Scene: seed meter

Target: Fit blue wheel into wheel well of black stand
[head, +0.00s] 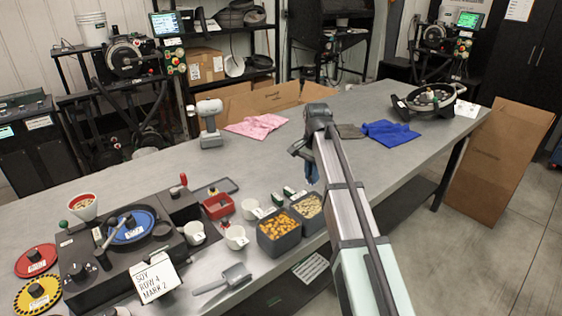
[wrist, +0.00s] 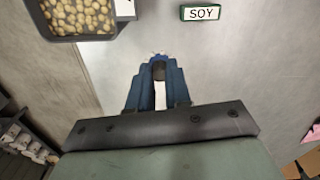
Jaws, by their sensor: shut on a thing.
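The blue wheel (head: 142,224) with a dark knob lies on the black stand (head: 100,271) at the front left of the table. It covers the wheel well there, and I cannot tell whether it is fully seated. My gripper (head: 311,181) is far to the right of the stand, beyond the food-like seed bins and above the table. In the wrist view my gripper (wrist: 158,62) has its blue fingers close together on a small dark thing (wrist: 159,72), too hidden to name. The blue wheel is not in the wrist view.
A red wheel (head: 36,261) and a yellow-black wheel (head: 38,296) lie left of the stand.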

